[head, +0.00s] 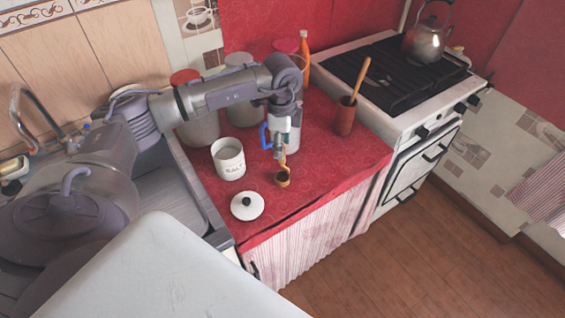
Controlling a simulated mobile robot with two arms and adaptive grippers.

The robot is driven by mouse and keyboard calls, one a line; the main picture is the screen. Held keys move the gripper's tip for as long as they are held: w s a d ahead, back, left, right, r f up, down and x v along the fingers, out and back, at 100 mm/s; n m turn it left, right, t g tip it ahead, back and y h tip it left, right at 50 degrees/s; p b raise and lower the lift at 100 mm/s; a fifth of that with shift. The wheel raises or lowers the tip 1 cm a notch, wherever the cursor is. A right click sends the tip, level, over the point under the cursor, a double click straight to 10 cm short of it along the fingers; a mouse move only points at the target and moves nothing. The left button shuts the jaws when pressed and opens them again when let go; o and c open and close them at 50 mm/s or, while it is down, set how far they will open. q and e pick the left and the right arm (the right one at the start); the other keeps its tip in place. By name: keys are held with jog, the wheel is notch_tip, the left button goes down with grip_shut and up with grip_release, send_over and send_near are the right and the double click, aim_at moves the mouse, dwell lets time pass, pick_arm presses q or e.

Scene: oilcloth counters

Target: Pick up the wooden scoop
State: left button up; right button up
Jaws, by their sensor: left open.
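The small wooden scoop (282,180) is on the red oilcloth counter (335,165), with its dark, hollow bowl toward the front. Its light handle rises toward my left gripper (281,152), which points down from above. The gripper is open, with its fingertips close over the handle. I cannot tell whether they touch it. A white salt jar (229,160) stands open to the left of the gripper, and its white lid (247,205) with a dark knob lies in front of it. My right gripper is not in view.
A red-brown holder (345,118) with a wooden utensil stands to the right, near the stove (395,85) with a kettle (427,40). Canisters (199,125) and an orange bottle (304,60) stand behind my arm. The counter right of the scoop is clear up to its front edge.

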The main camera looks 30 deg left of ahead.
aim_at(282, 164)
pick_arm(q)
jog(key=shift+f, duration=0.35)
notch_tip(282, 164, down, 4)
jog(key=shift+r+p, duration=0.15)
jog(key=shift+p, duration=0.75)
jog(key=shift+w+f, duration=0.1)
jog(key=shift+f, duration=0.35)
grip_shut()
